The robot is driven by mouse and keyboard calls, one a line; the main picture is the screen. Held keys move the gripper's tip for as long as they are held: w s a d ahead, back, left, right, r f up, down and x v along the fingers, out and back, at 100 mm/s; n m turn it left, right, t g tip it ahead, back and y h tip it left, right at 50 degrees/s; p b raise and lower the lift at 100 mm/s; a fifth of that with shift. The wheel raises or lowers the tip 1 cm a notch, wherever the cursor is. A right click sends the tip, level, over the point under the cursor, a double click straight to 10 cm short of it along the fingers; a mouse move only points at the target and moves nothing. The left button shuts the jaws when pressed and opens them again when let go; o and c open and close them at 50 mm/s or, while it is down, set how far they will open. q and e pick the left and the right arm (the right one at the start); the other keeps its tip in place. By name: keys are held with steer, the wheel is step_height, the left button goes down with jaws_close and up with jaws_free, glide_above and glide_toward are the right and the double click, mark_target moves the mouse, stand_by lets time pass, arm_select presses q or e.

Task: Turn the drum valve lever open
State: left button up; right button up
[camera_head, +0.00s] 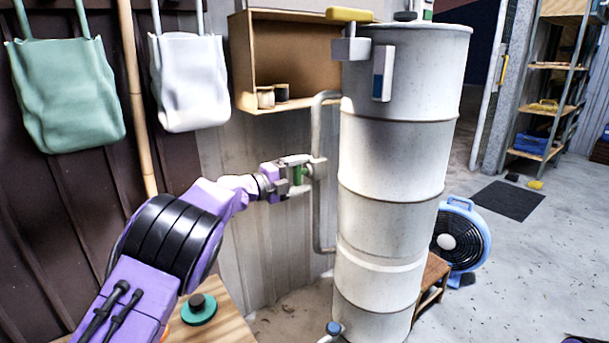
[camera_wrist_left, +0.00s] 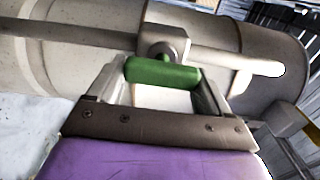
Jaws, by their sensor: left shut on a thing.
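The tall white drum (camera_head: 395,185) stands upright right of centre in the head view, with a grey pipe (camera_head: 317,225) along its left side. A green valve lever (camera_head: 298,174) sits on that pipe at about the drum's mid height. My left gripper (camera_head: 296,178) is at the lever, its fingers shut on it. In the left wrist view, the green lever (camera_wrist_left: 162,71) lies crosswise between the fingertips of the gripper (camera_wrist_left: 160,85), in front of the valve body (camera_wrist_left: 168,42) on the pipe. The right gripper is not in view.
A wooden wall box (camera_head: 290,60) with small jars hangs behind the drum. Two bags hang at the upper left. A wooden table (camera_head: 235,325) with a green-and-black object is below my arm. A blue fan (camera_head: 460,238) and stool stand right of the drum. Open floor lies farther right.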

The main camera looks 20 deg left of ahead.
arm_select(q)
steer(key=o, duration=0.9)
steer(key=shift+a+r, duration=0.15)
steer(key=shift+r, duration=0.05)
steer(key=shift+c, duration=0.2)
steer(key=shift+o, duration=0.5)
steer(key=shift+f, duration=0.1)
steer(key=v, duration=1)
steer(key=shift+s+a, duration=0.25)
